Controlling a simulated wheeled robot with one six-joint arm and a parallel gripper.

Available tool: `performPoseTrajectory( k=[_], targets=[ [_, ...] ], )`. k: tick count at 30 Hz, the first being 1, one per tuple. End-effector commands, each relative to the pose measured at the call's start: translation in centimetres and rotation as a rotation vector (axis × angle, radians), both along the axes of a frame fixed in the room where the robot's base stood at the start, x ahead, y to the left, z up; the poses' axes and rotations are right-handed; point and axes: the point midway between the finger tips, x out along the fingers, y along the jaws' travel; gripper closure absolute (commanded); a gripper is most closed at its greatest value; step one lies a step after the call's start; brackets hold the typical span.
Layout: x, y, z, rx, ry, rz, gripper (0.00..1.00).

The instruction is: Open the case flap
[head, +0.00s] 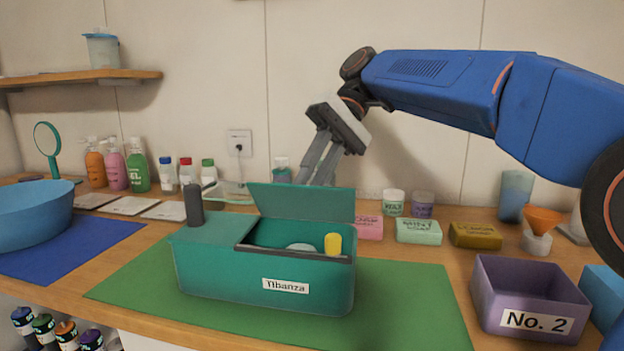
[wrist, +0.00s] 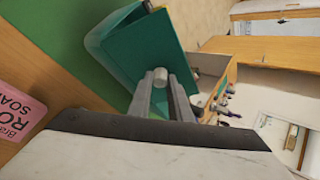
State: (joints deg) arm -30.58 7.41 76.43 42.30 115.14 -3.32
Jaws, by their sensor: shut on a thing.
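The teal case (head: 265,285), labelled "Tibanza", stands on a green mat. Its flap (head: 305,202) is raised to about upright along the back of the opening, and it also shows in the wrist view (wrist: 152,48). My gripper (head: 314,178) reaches down behind the flap, and the flap hides its fingertips in the head view. In the wrist view, my fingers are closed on a small light grey knob (wrist: 160,76) at the flap. Inside the case I see a yellow-topped item (head: 333,243) and a pale round item (head: 300,247).
A dark grey cylinder (head: 193,205) stands on the case's left top. A purple bin (head: 530,298) marked "No. 2" is at right. Soap boxes (head: 418,231) and jars line the back. A blue bowl (head: 35,213) sits at left. The green mat (head: 420,300) is bare right of the case.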

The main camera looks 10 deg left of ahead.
Motion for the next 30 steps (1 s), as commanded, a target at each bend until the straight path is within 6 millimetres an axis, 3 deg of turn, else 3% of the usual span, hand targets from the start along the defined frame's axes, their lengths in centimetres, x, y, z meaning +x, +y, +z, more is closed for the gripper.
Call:
performPoseTrajectory(
  k=[10,11,13,30],
  targets=[
    [0.02,0.06,-0.21,-0.002,0.005,0.000,1.00],
    [0.02,0.06,-0.21,-0.003,0.005,0.001,0.80],
    [0.02,0.06,-0.21,-0.002,0.005,0.000,0.63],
    [0.09,0.02,-0.05,-0.001,-0.011,0.001,0.63]
  ],
)
